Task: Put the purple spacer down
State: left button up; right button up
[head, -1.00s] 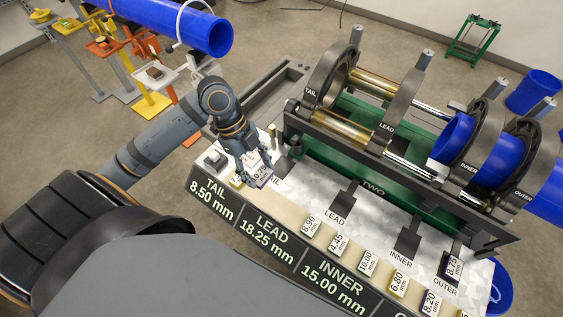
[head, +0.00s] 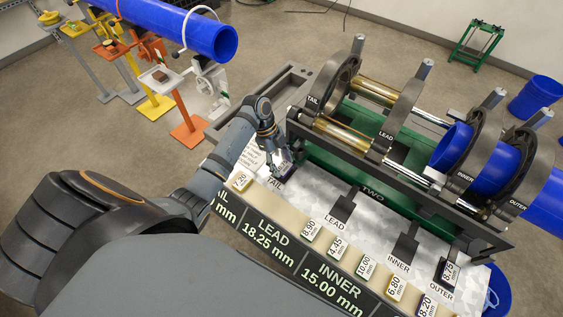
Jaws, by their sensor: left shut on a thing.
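My left gripper (head: 277,158) is shut on the purple spacer (head: 286,173), a small block with a dark purple edge and a pale face. The gripper partly covers the spacer. It is at the TAIL place of the light panel, just above the word TAIL (head: 275,184). I cannot tell whether the spacer touches the panel. My right gripper is not in view.
Several numbered spacers stand along the beige strip, among them the 6.90 one (head: 311,230). An 8.75 spacer (head: 449,272) is at OUTER. The LEAD (head: 343,203) and INNER (head: 405,245) places look empty. The clamp machine's dark rail runs close behind.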

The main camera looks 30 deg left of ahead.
pick_arm(q)
jog(key=shift+f, duration=0.6)
jog(key=o, duration=0.8)
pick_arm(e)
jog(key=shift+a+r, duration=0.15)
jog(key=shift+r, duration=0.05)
pick_arm(q)
jog(key=shift+r, duration=0.1)
jog(key=b+v, duration=0.2)
jog(key=v, duration=1)
jog(key=shift+b, duration=0.35)
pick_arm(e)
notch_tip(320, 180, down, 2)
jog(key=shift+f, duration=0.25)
pick_arm(q)
jog(key=shift+w, duration=0.1)
